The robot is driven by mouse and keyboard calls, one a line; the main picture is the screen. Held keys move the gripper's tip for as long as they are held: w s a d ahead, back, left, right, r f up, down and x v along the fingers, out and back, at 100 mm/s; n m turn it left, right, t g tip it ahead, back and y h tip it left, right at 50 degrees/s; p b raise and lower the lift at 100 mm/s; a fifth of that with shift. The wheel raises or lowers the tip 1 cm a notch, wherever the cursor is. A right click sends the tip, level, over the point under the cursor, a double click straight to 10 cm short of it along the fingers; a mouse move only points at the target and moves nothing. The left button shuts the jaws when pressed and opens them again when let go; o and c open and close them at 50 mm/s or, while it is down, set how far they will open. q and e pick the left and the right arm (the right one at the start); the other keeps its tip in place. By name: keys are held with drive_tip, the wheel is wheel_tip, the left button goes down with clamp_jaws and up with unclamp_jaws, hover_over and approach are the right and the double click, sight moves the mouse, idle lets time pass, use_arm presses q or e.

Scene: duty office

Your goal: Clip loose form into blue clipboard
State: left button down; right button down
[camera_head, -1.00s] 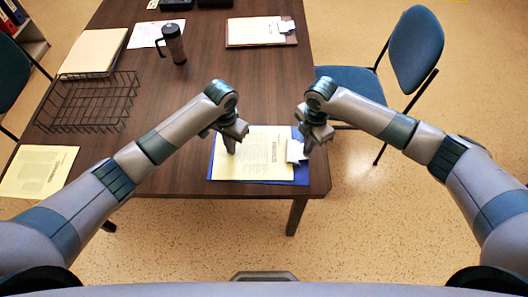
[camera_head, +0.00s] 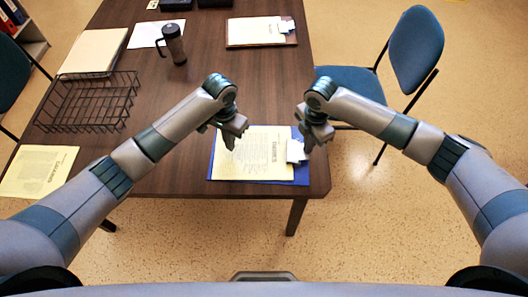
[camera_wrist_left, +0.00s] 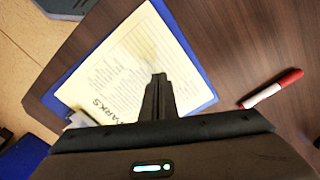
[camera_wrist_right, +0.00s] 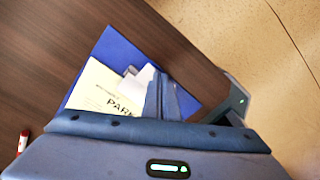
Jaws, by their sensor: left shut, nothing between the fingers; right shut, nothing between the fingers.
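The blue clipboard (camera_head: 301,174) lies at the table's front right corner. A yellow printed form (camera_head: 252,160) lies on it, with its right edge at the pale clip (camera_head: 295,151). I cannot tell whether the clip holds it. The form (camera_wrist_left: 125,70), clipboard (camera_wrist_left: 187,45) and clip (camera_wrist_right: 140,80) also show in the wrist views. My left gripper (camera_head: 230,144) is shut and empty above the form's left end. My right gripper (camera_head: 309,143) is shut and empty above or beside the clip; it hides part of the clipboard's right side.
Another yellow printed sheet (camera_head: 38,172) lies at the front left. A wire basket (camera_head: 88,102), a travel mug (camera_head: 174,45) and a brown clipboard (camera_head: 262,31) stand or lie farther back. A red-capped marker (camera_wrist_left: 272,89) lies near the blue clipboard. A blue chair (camera_head: 415,50) stands right.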

idle(0.4)
use_arm(q)
drive_tip(key=shift+r, duration=2.5)
use_arm(e)
drive_tip(key=shift+r, duration=0.3)
wheel_tip(320, 180, up, 6)
drive_tip(key=shift+r, duration=0.2)
idle(0.5)
idle(0.4)
use_arm(q)
wheel_tip(320, 180, up, 17)
drive_tip(key=shift+r+b, duration=0.2)
drive_tip(key=shift+b, duration=0.1)
use_arm(e)
drive_tip(key=shift+f, duration=0.3)
